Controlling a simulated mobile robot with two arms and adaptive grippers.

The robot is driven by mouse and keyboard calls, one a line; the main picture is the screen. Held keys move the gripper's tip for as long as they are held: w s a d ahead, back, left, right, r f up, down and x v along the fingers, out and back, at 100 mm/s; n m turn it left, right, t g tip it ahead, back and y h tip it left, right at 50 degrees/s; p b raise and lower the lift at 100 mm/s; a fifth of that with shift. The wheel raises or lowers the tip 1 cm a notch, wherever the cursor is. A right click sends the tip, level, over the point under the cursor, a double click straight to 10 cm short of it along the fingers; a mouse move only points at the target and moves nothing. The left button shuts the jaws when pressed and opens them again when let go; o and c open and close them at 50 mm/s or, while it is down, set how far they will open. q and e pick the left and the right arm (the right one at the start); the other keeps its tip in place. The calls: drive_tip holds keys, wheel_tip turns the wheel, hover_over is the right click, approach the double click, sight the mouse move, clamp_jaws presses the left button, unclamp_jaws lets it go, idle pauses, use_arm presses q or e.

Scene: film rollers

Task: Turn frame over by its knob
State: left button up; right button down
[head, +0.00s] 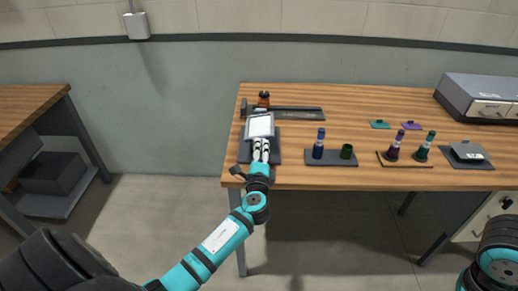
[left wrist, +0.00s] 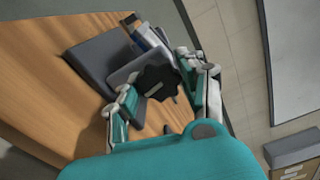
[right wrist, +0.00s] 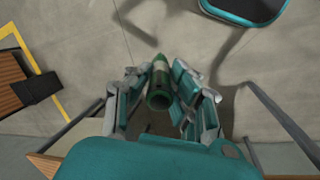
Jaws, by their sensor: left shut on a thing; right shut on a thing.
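The frame (head: 260,126), a light panel with a grey rim, is at the left end of the wooden table, tilted above a dark base (head: 273,154). My left gripper (head: 262,146) is at its near edge. In the left wrist view, my left gripper (left wrist: 157,78) is shut on the dark, scalloped knob (left wrist: 156,82), with the frame partly hidden behind it. In the right wrist view, my right gripper (right wrist: 160,76) is shut on a green roller (right wrist: 160,95), with floor behind. The right gripper's fingers are out of the head view.
A dark rail (head: 300,113) lies behind the frame.

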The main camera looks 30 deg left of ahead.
use_arm(q)
drive_tip(key=shift+f+m+p, duration=0.1)
drive_tip(key=shift+m+p, duration=0.3)
drive_tip(key=shift+m, duration=0.8)
drive_tip(key=o, duration=1.2)
drive_tip(key=v, duration=1.2)
